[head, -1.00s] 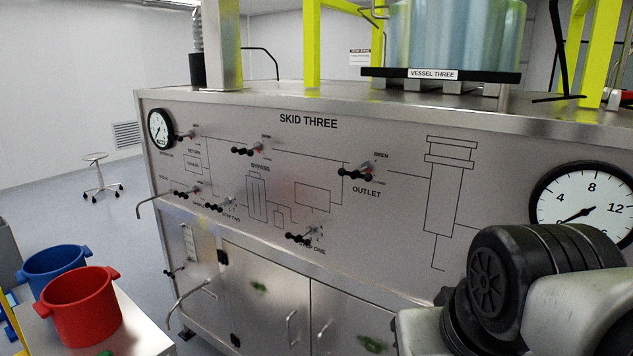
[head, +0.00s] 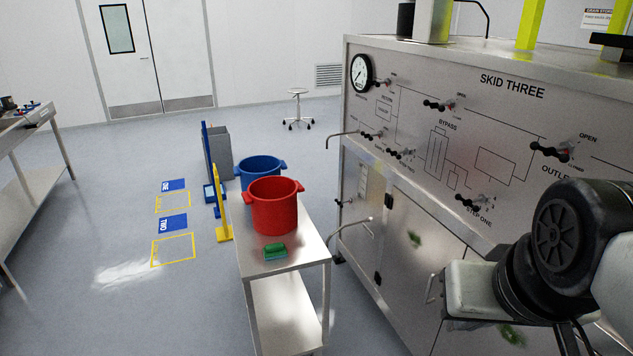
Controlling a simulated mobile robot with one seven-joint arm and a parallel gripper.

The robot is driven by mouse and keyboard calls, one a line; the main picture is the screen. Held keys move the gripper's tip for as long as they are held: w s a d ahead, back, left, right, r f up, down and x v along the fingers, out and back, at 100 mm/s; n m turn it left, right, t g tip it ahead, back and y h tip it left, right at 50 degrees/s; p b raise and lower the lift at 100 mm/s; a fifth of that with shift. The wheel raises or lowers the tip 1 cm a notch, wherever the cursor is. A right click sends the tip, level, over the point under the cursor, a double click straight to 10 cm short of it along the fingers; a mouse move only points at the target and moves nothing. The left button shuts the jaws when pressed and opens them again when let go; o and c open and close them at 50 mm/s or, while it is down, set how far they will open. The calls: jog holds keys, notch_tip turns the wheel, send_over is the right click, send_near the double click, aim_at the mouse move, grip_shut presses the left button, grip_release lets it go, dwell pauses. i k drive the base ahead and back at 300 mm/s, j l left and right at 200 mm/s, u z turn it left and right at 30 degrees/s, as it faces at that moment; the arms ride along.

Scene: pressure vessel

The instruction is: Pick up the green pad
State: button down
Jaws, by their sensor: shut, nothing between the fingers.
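The green pad (head: 275,251) is a small block with a darker top, lying on a steel side table (head: 307,257) near its front end. It sits just in front of the red bucket (head: 274,205), with a small gap or contact that I cannot tell. My arm shows at the lower right, well to the right of the pad. My gripper is outside the view.
A blue bucket (head: 260,170) stands behind the red one. The skid panel (head: 440,150) with handles and valves stands close right of the table. A yellow stand (head: 223,210) is left of it. Open floor lies left, with marked floor squares (head: 172,249).

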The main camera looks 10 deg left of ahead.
aim_at(272, 251)
jog(key=u, duration=0.9)
jog(key=z, duration=1.25)
jog(key=u, duration=1.3)
jog(key=i+l+u, duration=0.25)
jog(key=i+l, duration=0.2)
jog(key=i, duration=0.3)
jog(key=i+l+u, duration=0.2)
jog(key=i+l, duration=0.4)
jog(key=i, duration=0.15)
